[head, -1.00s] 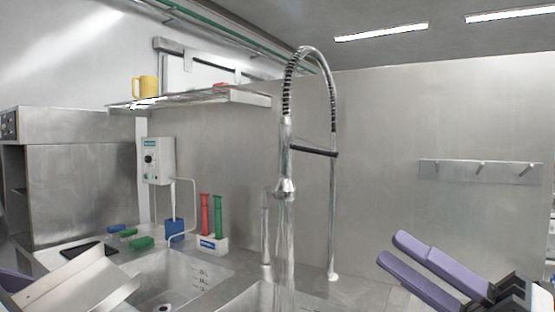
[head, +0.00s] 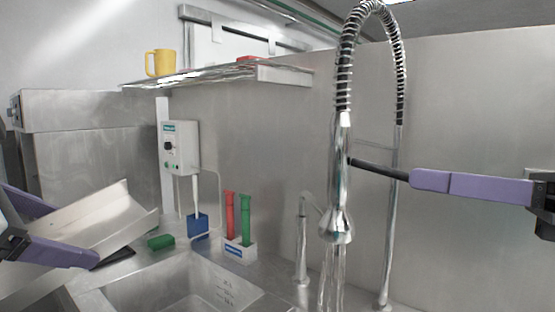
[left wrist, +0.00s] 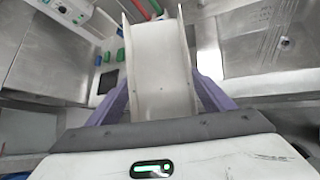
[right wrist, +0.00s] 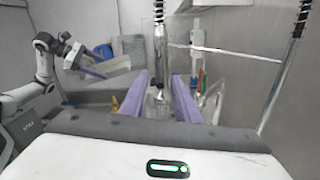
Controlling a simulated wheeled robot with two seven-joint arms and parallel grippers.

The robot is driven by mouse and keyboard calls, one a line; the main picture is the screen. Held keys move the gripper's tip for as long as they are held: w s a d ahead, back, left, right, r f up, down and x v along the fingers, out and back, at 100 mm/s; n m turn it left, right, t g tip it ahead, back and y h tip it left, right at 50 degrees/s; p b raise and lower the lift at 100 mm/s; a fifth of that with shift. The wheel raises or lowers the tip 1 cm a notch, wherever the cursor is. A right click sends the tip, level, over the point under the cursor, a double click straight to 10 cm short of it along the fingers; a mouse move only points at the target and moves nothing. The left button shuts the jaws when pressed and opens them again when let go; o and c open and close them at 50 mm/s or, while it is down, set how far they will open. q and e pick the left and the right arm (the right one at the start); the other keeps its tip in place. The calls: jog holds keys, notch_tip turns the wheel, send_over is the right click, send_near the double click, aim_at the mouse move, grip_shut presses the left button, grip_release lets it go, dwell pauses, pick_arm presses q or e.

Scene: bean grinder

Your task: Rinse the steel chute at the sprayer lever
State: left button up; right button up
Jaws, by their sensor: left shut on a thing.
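The steel chute (head: 90,235), an open pale metal trough, is tilted at the left of the head view. My left gripper (head: 78,234) is shut on it; in the left wrist view the chute (left wrist: 160,60) lies between the purple fingers. The sprayer (head: 337,225) hangs from a spring hose and water streams from its head. Its black lever (head: 378,169) points right. My right gripper (head: 412,181) is at the lever's outer end, fingers apart in the right wrist view (right wrist: 160,78). Whether the lever is between the fingers is unclear. The chute is left of the water.
A sink basin (head: 185,280) lies below, between chute and sprayer. A smaller tap (head: 301,240) stands left of the sprayer. A rack with red and green tools (head: 240,250), a blue container (head: 198,225) and a green block (head: 160,242) sit behind. A shelf (head: 215,76) hangs above.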

aim_at(397, 176)
jog(key=p+x, duration=0.1)
jog(key=x, duration=0.4)
jog(key=shift+w+a, duration=0.1)
jog(key=shift+w, duration=0.05)
grip_shut()
